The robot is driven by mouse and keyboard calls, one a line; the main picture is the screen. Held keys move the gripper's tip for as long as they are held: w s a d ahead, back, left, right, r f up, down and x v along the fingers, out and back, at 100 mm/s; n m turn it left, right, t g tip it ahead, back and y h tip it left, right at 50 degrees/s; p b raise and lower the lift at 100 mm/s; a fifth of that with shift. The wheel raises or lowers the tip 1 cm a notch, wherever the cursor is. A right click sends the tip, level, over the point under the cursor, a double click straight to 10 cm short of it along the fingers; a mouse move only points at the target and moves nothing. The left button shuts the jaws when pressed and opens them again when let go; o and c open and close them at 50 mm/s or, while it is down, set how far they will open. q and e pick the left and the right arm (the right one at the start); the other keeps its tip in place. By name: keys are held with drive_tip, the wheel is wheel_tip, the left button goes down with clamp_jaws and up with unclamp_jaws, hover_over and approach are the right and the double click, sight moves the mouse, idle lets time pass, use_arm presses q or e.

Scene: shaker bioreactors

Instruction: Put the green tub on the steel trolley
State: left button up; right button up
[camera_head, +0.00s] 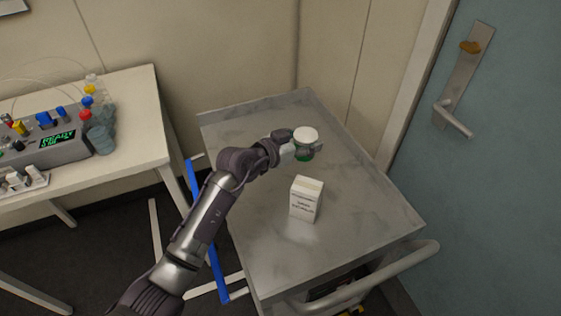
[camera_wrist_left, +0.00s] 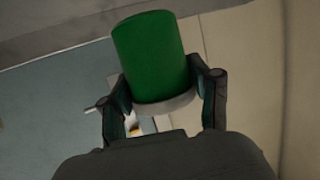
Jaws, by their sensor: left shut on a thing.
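The green tub (camera_head: 303,154) with a white lid is at the far part of the steel trolley (camera_head: 259,190) in the head view. My left gripper (camera_head: 300,148) is shut on the tub from its left side. The left wrist view shows the green tub (camera_wrist_left: 150,55) between the two fingers of my left gripper (camera_wrist_left: 163,100), with its pale lid toward the palm side of the picture. I cannot tell whether the tub's base touches the trolley top. My right gripper is not in view.
A white labelled box (camera_head: 305,199) stands on the trolley nearer the camera. A white table (camera_head: 130,123) with a grey bioreactor unit (camera_head: 50,144) is at the left. A blue door (camera_head: 500,130) is at the right. The trolley top around the tub is mostly clear.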

use_arm(q)
drive_tip(key=a+f, duration=0.1)
drive_tip(key=a, duration=0.1)
drive_tip(key=w+a+f+b, duration=0.1)
drive_tip(key=a, duration=0.1)
drive_tip(key=w+a+f, duration=0.1)
drive_tip(key=a+f, duration=0.1)
drive_tip(key=shift+a+b, duration=0.1)
drive_tip(key=shift+b, duration=0.2)
wheel_tip(320, 180, down, 4)
drive_tip(key=shift+r+b, duration=0.1)
drive_tip(key=shift+b, duration=0.75)
drive_tip(key=shift+s, duration=0.1)
drive_tip(key=o, duration=1.2)
drive_tip(key=shift+f, duration=0.2)
